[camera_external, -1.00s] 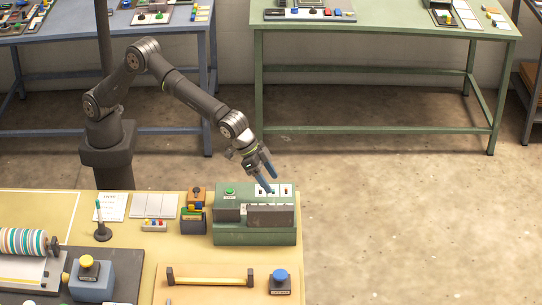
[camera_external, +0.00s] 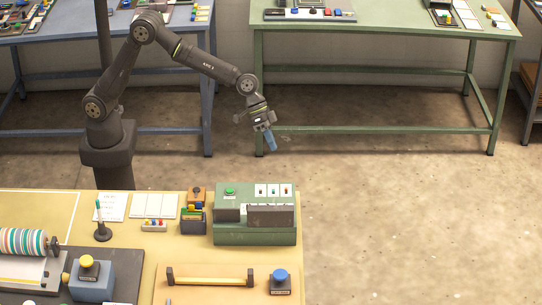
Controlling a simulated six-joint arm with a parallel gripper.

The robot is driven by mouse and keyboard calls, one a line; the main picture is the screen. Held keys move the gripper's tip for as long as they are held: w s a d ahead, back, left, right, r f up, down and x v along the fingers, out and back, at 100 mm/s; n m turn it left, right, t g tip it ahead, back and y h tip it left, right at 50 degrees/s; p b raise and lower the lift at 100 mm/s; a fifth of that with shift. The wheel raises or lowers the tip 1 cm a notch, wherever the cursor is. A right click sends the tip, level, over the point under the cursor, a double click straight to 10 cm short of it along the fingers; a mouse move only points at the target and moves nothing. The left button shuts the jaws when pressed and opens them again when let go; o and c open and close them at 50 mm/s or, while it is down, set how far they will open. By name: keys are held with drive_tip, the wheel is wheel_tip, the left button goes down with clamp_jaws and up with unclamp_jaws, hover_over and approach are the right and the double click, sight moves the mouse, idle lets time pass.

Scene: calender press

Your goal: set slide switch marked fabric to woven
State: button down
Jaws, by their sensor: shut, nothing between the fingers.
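The green press box (camera_external: 255,236) stands at the back right of the yellow table. My gripper (camera_external: 271,147) is shut and empty. It hangs in the air well above and behind the box, its blue fingers pointing down and touching nothing.
A yellow bar (camera_external: 210,277) on dark posts and a blue knob (camera_external: 280,277) lie in front of the box. The air around my gripper is clear.

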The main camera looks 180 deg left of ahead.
sight(286, 189)
drive_tip(key=shift+s, duration=0.3)
drive_tip(key=x, duration=1)
drive_tip(key=shift+w, duration=0.15)
drive_tip(key=w, duration=0.2)
drive_tip(key=shift+w+r, duration=0.1)
drive_tip(key=shift+w, duration=0.85)
